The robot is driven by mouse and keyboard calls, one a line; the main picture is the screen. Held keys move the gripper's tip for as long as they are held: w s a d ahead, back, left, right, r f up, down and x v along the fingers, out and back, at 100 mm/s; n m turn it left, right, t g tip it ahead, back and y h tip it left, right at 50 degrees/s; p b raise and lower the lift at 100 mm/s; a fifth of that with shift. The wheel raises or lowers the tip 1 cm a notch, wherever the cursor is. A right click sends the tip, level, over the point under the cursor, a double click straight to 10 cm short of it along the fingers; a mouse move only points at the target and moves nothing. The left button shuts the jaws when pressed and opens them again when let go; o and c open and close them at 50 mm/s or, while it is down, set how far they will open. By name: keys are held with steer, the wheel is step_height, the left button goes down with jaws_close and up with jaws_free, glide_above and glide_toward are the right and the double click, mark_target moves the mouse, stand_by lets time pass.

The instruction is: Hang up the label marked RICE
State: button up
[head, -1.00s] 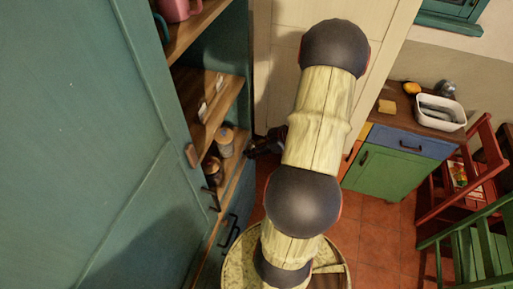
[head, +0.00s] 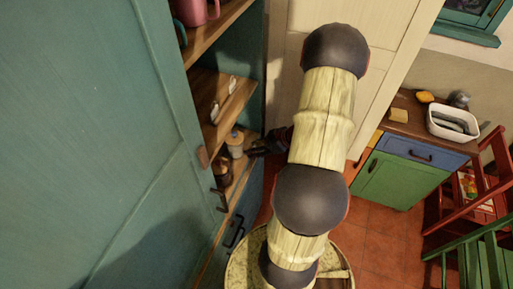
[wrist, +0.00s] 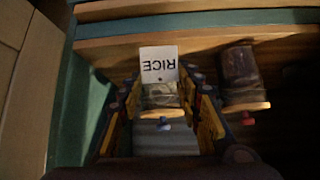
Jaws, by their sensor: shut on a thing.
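The white label marked RICE (wrist: 159,61) shows in the wrist view with its lettering upside down and a small dark hole near its lower edge. My gripper (wrist: 162,78) is shut on the label, one finger at each side of it. A glass jar with a wooden lid and a blue knob (wrist: 164,124) shows between the fingers, beyond the label. In the head view my gripper (head: 256,151) is small and dark beside the jars on the lower shelf, and the label cannot be made out there.
A second jar (wrist: 239,72) stands close to the right finger in the wrist view. Small white pieces (head: 232,83) show at the shelf edge above. The teal cupboard door (head: 90,130) stands at the left, and a pink mug (head: 193,12) is on the upper shelf.

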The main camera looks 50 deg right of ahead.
steer(key=shift+w+a, duration=0.15)
steer(key=shift+w, duration=0.2)
steer(key=shift+w+p, duration=0.2)
steer(key=shift+p, duration=0.25)
steer(key=shift+w+a+f+p, duration=0.1)
steer(key=shift+w+f+p, duration=0.3)
steer(key=shift+f, duration=0.25)
stand_by(0.6)
stand_by(0.4)
steer(key=o, duration=0.8)
steer(key=shift+c, duration=0.2)
steer(key=v, duration=1.2)
